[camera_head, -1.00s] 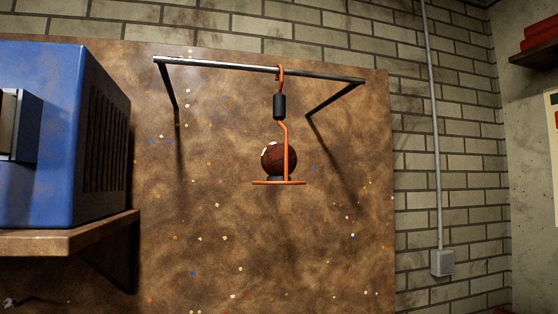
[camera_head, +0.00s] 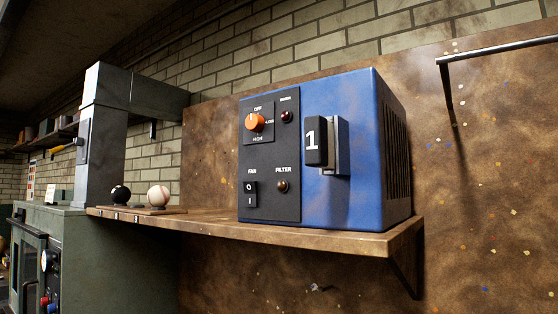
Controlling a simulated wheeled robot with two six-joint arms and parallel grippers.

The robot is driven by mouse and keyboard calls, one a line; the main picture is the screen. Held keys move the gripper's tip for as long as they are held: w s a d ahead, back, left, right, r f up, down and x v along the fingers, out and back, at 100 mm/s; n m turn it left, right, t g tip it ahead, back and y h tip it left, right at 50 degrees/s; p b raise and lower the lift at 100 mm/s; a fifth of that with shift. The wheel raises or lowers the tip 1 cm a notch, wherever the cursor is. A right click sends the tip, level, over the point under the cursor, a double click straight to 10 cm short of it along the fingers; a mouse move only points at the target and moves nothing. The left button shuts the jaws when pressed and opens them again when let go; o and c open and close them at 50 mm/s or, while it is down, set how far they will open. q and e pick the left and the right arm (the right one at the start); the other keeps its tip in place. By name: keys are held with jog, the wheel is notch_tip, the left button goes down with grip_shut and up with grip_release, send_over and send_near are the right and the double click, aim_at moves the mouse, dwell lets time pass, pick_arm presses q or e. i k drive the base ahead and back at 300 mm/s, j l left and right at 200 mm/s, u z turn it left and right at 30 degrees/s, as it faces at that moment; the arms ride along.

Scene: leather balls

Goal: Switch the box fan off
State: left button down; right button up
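A blue metal box (camera_head: 365,95) with vents on its right side sits on a wooden shelf; it appears to be the box fan. Its black front panel (camera_head: 270,205) has an orange knob (camera_head: 256,122) with OFF above it and other settings around it. Below is a black rocker switch (camera_head: 250,194) marked O above and I below, under a small label that may read FAN. Which side of the rocker is pressed is too small to tell. Small dark lamps sit beside the knob and under FILTER. Neither of my grippers is in view.
The wooden shelf (camera_head: 330,240) runs left from the blue box. A black ball (camera_head: 120,194) and a white ball with red stitching (camera_head: 158,197) rest on it. A green-grey machine (camera_head: 95,250) stands lower left. A metal bar frame (camera_head: 500,50) juts out at upper right.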

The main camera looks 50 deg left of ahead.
aim_at(250, 189)
jog(key=u, duration=1.6)
